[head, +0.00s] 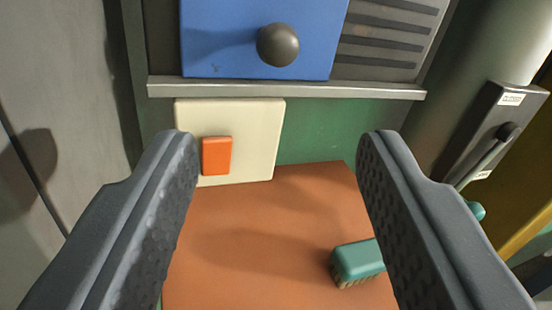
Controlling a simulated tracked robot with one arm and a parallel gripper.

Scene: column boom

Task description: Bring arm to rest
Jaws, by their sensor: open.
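My gripper (277,142) is in the head view with its two dark grey, ridged fingers wide apart. It is open and nothing is between the fingers. The fingers reach over a reddish-brown surface (240,250) toward a wall with panels. The lower part of the right finger overlaps the right end of a green brush (357,260) that lies on this surface. I cannot tell whether they touch.
A cream plate with an orange switch (217,156) is straight ahead. Above a grey ledge (290,90) are a blue panel (225,40) with a dark round knob (278,45) and a slotted vent (390,35). A lever box (495,125) is at right.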

